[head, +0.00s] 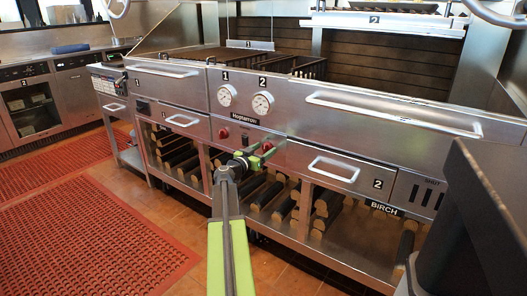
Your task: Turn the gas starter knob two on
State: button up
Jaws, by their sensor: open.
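The steel grill front carries two red knobs below its two round gauges. The left red knob (223,133) sits under gauge 1 (226,95). The right red knob (267,147) sits lower right, under gauge 2 (262,103), and I take it as knob two. My gripper (262,153), with green fingers, is open just in front of the right knob. The fingers partly overlap the knob in the picture. I cannot tell whether they touch it or are around it. The knob's turn angle is too small to read.
Drawer handles stand out from the grill front, including the drawer 2 handle (334,169) to the right. Logs lie on the lower shelf (350,250). A dark object (470,220) fills the lower right. Red mats (90,240) cover the floor at left.

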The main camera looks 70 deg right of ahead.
jog(key=c, duration=1.3)
jog(key=shift+c, duration=0.2)
jog(key=shift+n, duration=0.3)
jog(key=n, duration=0.3)
jog(key=shift+w+d+n, duration=0.1)
jog(key=shift+w+n, duration=0.05)
jog(key=shift+n, duration=0.15)
jog(key=n, duration=0.4)
jog(key=shift+n, duration=0.3)
jog(key=n, duration=0.4)
jog(key=shift+w+f+n, duration=0.1)
jog(key=shift+n, duration=0.2)
jog(key=n, duration=0.4)
jog(key=shift+f+n, duration=0.1)
jog(key=shift+n, duration=0.2)
